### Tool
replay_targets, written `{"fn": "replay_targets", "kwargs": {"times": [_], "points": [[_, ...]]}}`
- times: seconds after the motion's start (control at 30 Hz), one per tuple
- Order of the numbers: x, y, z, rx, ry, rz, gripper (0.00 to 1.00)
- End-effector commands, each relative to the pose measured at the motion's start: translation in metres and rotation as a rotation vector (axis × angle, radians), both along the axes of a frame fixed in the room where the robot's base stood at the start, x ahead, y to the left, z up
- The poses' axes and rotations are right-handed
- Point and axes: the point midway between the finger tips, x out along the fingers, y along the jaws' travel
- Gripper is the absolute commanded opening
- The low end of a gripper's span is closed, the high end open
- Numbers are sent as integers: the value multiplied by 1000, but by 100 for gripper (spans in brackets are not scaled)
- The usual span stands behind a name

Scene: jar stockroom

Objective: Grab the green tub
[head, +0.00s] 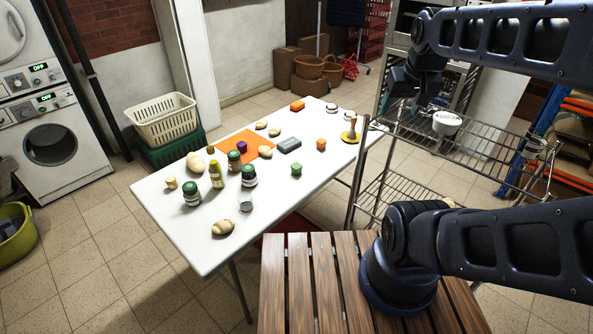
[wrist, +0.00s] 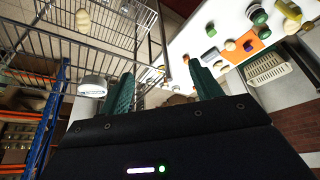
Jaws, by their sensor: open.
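A small green tub (head: 296,169) stands upright on the white table (head: 215,245), right of the middle, in the head view. A small green item, seemingly the same tub, shows near the top of the wrist view (wrist: 211,30). My gripper (head: 402,106) is raised beyond the table's right side, near the wire rack and well apart from the tub. In the wrist view its two teal fingers (wrist: 163,88) are spread wide with nothing between them.
Green-lidded jars (head: 249,175), a bottle (head: 216,175), a glass (head: 245,201), potatoes and a grey block (head: 289,145) stand around the tub. A wire rack (head: 480,145) holds a white tub (head: 447,122). A slatted wooden surface (head: 315,285) lies in front.

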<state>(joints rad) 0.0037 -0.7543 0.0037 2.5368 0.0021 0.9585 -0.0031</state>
Motion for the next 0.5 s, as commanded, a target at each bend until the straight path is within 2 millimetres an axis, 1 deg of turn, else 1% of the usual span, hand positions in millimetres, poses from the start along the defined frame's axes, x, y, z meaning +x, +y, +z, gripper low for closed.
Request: {"fn": "replay_targets", "kwargs": {"times": [0.07,0.17,0.27,0.5], "points": [[3,1,0,-6,3,12,64],[13,3,-1,-28,15,56,64],[31,7,-3,-67,34,139,64],[84,24,-15,-176,88,393,64]]}}
